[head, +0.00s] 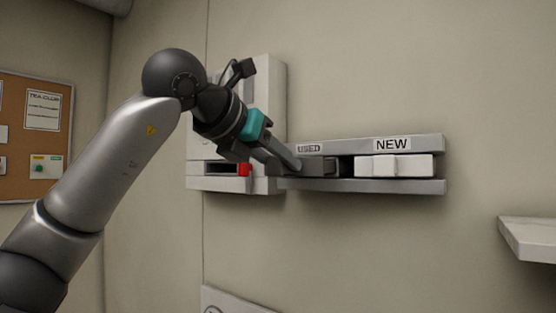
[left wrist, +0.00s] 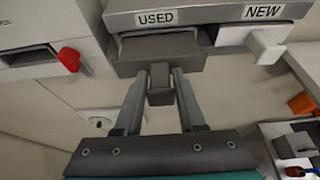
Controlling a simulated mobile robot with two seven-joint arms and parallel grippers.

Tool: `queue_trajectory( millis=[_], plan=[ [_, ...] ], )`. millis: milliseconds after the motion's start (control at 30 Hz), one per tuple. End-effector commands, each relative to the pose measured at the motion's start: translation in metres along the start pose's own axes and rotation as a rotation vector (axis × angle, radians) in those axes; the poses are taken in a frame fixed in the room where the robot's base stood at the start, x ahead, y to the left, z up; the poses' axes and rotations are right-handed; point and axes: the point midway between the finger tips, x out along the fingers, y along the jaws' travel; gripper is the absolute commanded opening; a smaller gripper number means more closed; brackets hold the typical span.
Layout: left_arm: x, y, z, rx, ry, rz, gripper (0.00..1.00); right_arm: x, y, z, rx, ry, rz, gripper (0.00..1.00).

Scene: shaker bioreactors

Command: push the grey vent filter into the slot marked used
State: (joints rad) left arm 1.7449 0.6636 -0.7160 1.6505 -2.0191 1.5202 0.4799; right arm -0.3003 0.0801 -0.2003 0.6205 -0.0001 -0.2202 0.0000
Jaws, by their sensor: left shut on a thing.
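The grey vent filter (head: 318,168) is in the wall holder (head: 425,144), below the label USED (head: 308,149). In the left wrist view the filter (left wrist: 150,48) sits at the mouth of the used slot, its front face standing out a little. How deep it sits is hidden. My left gripper (head: 288,165) is shut on the filter's small grip tab; the left wrist view shows the tab between the two fingers (left wrist: 160,76). My right gripper is in neither view.
A white filter (head: 395,166) sits below the label NEW, right of a dark gap. A white wall unit (head: 272,90) with a red part (head: 245,170) stands left of the holder. A shelf (head: 535,238) is at the right, a corkboard (head: 15,130) at far left.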

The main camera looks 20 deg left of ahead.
Motion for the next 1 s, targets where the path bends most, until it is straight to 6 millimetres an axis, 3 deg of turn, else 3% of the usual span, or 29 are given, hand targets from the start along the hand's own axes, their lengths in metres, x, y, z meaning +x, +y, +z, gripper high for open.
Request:
queue_trajectory(
  millis=[1000],
  plan=[
    [0.0089, -0.0003, 0.0043, 0.001, -0.001, 0.0, 0.0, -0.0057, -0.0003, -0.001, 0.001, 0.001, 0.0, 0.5]
  ],
)
